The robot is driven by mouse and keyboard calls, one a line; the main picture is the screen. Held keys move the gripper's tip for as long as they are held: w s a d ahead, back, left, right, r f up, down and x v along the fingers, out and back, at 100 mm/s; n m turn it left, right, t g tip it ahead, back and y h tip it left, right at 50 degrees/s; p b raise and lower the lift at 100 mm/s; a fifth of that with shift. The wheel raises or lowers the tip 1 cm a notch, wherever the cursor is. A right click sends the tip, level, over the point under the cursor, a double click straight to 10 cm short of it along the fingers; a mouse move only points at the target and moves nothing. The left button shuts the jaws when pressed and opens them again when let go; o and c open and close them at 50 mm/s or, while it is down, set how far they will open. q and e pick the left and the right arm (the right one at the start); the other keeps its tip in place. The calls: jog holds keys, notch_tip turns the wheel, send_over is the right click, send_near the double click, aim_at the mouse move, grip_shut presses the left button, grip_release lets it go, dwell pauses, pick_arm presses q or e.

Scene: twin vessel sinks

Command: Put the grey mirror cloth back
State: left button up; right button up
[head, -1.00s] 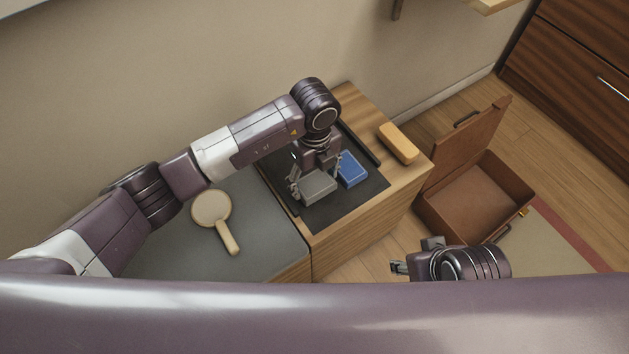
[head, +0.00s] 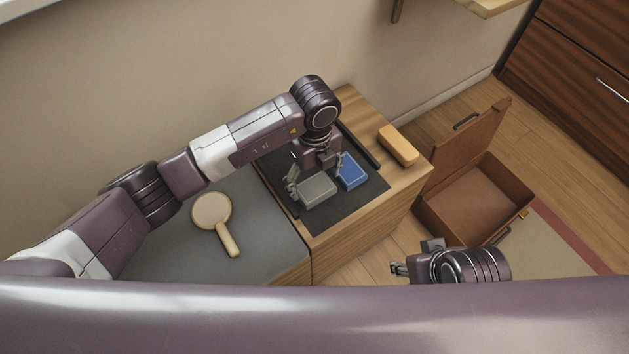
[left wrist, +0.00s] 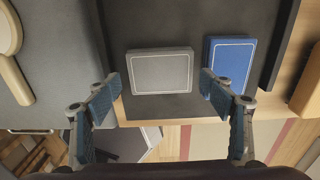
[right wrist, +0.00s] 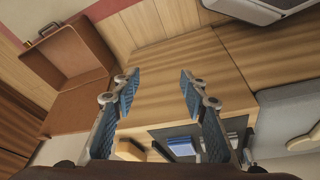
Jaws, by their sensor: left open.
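The grey mirror cloth (head: 319,189), a flat block with a pale border line, is on the dark tray (head: 345,209) on the wooden cabinet. It shows whole in the left wrist view (left wrist: 160,72). My left gripper (head: 316,176) is open just above and behind the cloth. In the left wrist view its fingertips (left wrist: 161,84) are spread to either side of the cloth's near edge; I cannot tell whether they touch it. My right gripper (right wrist: 158,75) is open and empty, away from the cloth, out over the floor in the head view (head: 398,268).
A blue block (head: 352,171) lies close right of the cloth on the tray. An orange-tan block (head: 398,145) sits on the bare wood beyond. A round hand mirror (head: 212,209) lies on the grey top at left. An open brown case (head: 474,200) stands on the floor at right.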

aim_at(315, 188)
pick_arm(q)
notch_tip(315, 188, up, 10)
jog(key=p, duration=0.1)
jog(key=shift+p, duration=0.35)
pick_arm(e)
jog(key=x, duration=0.6)
jog(key=shift+s+a, duration=0.1)
jog(key=shift+s, duration=0.15)
